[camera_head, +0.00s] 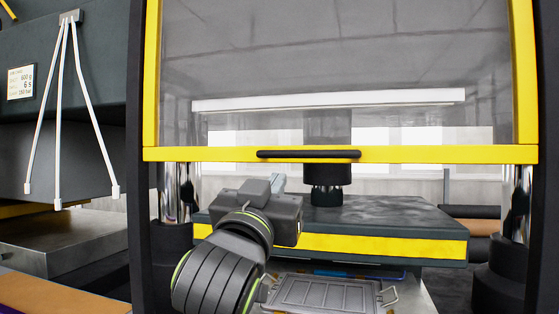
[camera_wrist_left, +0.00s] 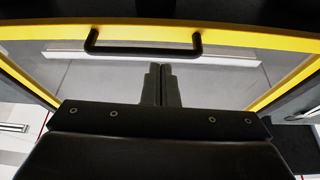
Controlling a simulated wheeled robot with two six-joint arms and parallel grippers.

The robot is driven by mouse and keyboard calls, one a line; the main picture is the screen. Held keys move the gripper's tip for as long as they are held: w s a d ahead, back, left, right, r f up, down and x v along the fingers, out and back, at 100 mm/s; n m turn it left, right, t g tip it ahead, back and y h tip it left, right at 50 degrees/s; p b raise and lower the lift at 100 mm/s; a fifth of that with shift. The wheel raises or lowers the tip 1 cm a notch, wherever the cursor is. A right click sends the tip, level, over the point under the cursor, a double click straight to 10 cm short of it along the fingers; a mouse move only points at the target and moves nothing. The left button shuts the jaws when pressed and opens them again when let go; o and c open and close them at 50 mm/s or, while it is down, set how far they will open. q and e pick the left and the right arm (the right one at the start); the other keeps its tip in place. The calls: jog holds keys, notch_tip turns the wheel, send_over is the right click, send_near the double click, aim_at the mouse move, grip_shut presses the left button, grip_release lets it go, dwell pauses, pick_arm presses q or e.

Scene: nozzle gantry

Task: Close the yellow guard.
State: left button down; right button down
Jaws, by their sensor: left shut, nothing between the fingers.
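The yellow guard (camera_head: 400,154) is a clear panel in a yellow frame, with open space below its lower bar in the head view. Its black bar handle (camera_head: 308,154) sits on that lower bar. The guard's frame (camera_wrist_left: 240,28) and the handle (camera_wrist_left: 143,48) also show in the left wrist view. My left gripper (camera_head: 278,182) is shut and empty, just below the handle in the head view. Its fingertips (camera_wrist_left: 160,68) appear apart from the handle in the wrist view. My right gripper is out of view.
A dark press plate (camera_head: 400,220) with a yellow edge stands behind and below the guard. A grey metal tray (camera_head: 325,293) lies lower in front. Chrome columns (camera_head: 180,192) flank the opening. White rods (camera_head: 92,100) hang at the left.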

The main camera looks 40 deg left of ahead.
pick_arm(q)
jog(key=s+r+n+t+y, duration=0.1)
jog(key=s+r, duration=0.2)
jog(key=r, duration=0.2)
jog(key=p+x, duration=0.9)
jog(key=p, duration=0.7)
jog(key=f, duration=0.1)
jog(key=w+f, duration=0.1)
jog(key=f, duration=0.1)
jog(key=shift+a+f, duration=0.25)
jog(key=shift+f, duration=0.05)
jog(key=shift+w, duration=0.1)
